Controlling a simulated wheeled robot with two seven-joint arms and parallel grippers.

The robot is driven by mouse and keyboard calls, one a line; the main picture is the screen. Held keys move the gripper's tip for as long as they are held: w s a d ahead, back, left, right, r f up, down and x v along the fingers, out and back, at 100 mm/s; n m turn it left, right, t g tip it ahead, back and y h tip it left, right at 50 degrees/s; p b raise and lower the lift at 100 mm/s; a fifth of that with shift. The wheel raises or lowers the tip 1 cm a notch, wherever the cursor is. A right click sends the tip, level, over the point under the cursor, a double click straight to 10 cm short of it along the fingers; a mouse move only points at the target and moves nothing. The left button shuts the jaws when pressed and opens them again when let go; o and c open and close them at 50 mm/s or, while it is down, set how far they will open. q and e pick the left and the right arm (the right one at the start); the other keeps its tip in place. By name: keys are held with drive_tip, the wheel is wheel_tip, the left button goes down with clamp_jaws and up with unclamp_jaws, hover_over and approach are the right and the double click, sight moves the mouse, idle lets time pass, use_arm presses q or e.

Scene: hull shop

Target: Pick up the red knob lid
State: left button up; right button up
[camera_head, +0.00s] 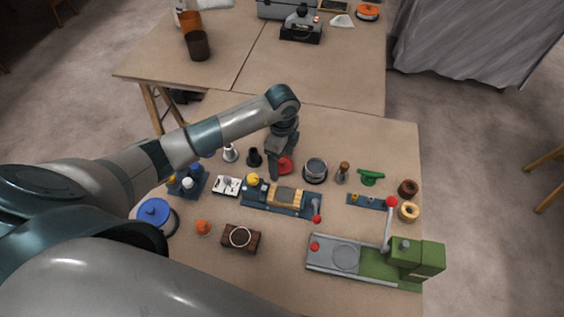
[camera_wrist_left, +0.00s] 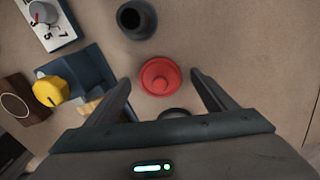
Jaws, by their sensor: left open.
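The red knob lid (camera_wrist_left: 160,76) is a round red disc with a raised knob, lying on the table. In the left wrist view it sits between the two fingers of my open left gripper (camera_wrist_left: 160,90), apart from both. In the head view the lid (camera_head: 285,166) is partly hidden by my left gripper (camera_head: 279,170), which points down over it. The gripper holds nothing. My right gripper is in neither view.
A black flared piece (camera_head: 254,158) stands left of the lid, and a dark round pot (camera_head: 315,170) stands right of it. A blue fixture with a wooden block (camera_head: 286,196) lies in front. A green machine (camera_head: 416,258) stands at the front right.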

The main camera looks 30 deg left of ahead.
sight(284, 162)
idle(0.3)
use_arm(q)
drive_tip(key=c, duration=1.1)
drive_tip(key=shift+r, duration=0.1)
drive_tip(key=shift+r+b, duration=0.3)
drive_tip(key=shift+r, duration=0.15)
drive_tip(key=r, duration=0.1)
drive_tip(key=r+b, duration=0.1)
drive_tip(key=r, duration=0.1)
drive_tip(key=shift+d+r, duration=0.1)
drive_tip(key=shift+d, duration=0.25)
drive_tip(key=s+d+r+b, duration=0.2)
drive_tip(key=d+r, duration=0.4)
drive_tip(key=d, duration=0.4)
drive_tip(key=shift+s+d+r, duration=0.3)
drive_tip(key=shift+s+r, duration=0.1)
drive_tip(key=shift+s, duration=0.1)
